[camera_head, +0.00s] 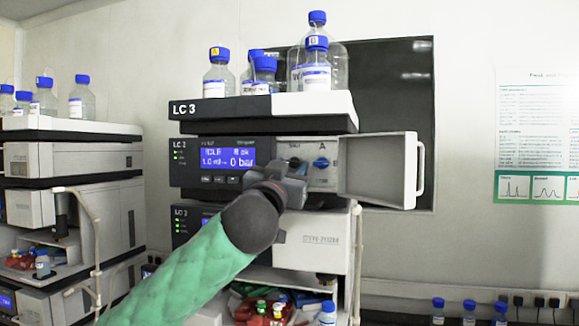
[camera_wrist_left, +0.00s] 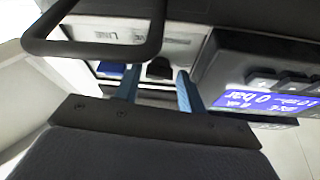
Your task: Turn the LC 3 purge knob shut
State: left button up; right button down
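The LC 3 stack (camera_head: 226,108) stands in the middle of the head view. Its pump module has a lit display reading 0 bar and an open white door (camera_head: 372,167) swung out to the right. My left gripper (camera_head: 291,180) is just in front of this panel, below the knobs. In the wrist view its two blue fingers (camera_wrist_left: 158,88) are apart, with a dark part between them; whether they touch it, I cannot tell. My right gripper is not in view.
Blue-capped bottles (camera_head: 316,75) stand on top of the stack. A pale tube stand runs along its right side. Another instrument stack (camera_head: 70,160) stands at the left. A dark bar (camera_wrist_left: 100,48) crosses the upper left of the wrist view. A poster (camera_head: 537,130) hangs at the right.

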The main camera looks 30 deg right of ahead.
pick_arm(q)
jog(key=c, duration=0.7)
